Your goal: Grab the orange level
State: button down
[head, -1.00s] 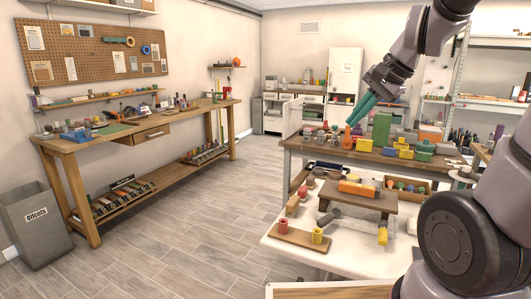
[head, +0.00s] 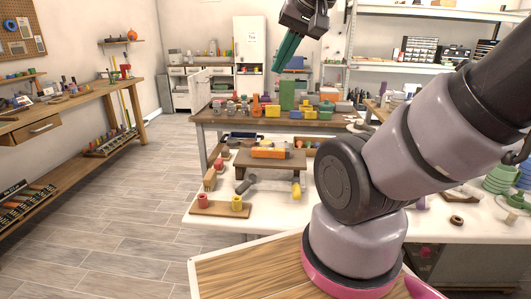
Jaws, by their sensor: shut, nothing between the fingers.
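The orange level (head: 269,152) appears to be the long orange piece lying flat on a small wooden riser (head: 262,163). The riser stands on the white table in front of the wooden workbench. My gripper (head: 277,69) has teal fingers that are shut and empty. It hangs pointing down at the top of the view, well above the level and apart from it. My own arm fills the right side and hides part of the white table.
A workbench (head: 212,117) behind the riser carries several colored blocks and a tall green block (head: 288,94). A wooden board with red and yellow cylinders (head: 220,208) lies in front of the riser. Open floor (head: 120,215) lies to the left.

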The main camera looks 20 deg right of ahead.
aim_at(275, 153)
jog(key=i+j+z, duration=0.65)
jog(key=j+z, duration=0.25)
jog(key=l, duration=0.1)
